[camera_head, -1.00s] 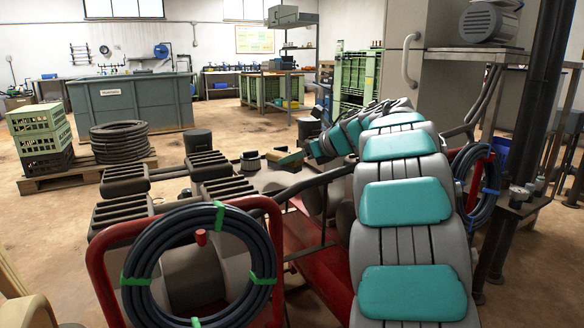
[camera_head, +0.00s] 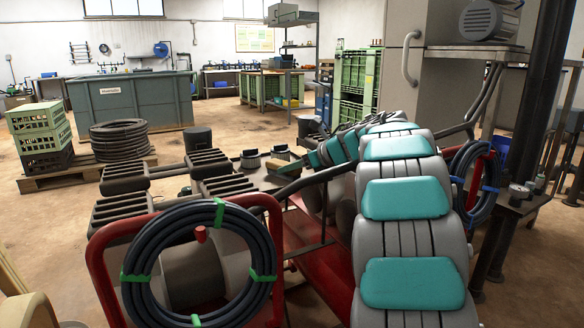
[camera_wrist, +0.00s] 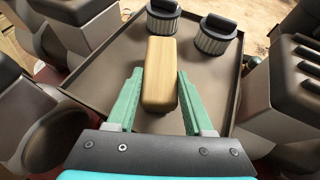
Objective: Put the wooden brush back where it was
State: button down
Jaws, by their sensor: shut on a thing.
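The wooden brush, a pale rounded block (camera_wrist: 160,70), lies between the two green fingers of my gripper (camera_wrist: 160,78) in the wrist view. My gripper is shut on it. Its underside is hidden. The brush is over a shallow dark tray (camera_wrist: 110,62); I cannot tell whether it touches the tray floor. In the head view my gripper (camera_head: 312,160) reaches low over the tray area, and the brush there is small and hard to make out.
Two dark ribbed round pieces (camera_wrist: 163,17) (camera_wrist: 216,34) stand at the tray's far side. Black slatted blocks (camera_head: 208,163) flank the tray. A coiled hose with green ties (camera_head: 135,262) hangs on a red frame in front. Bare floor lies beyond.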

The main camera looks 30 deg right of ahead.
jog(key=shift+f, duration=0.2)
jog(key=shift+c, duration=1.4)
grip_release()
jog(key=shift+r, duration=0.1)
jog(key=shift+r, duration=0.15)
jog(key=v, duration=1.2)
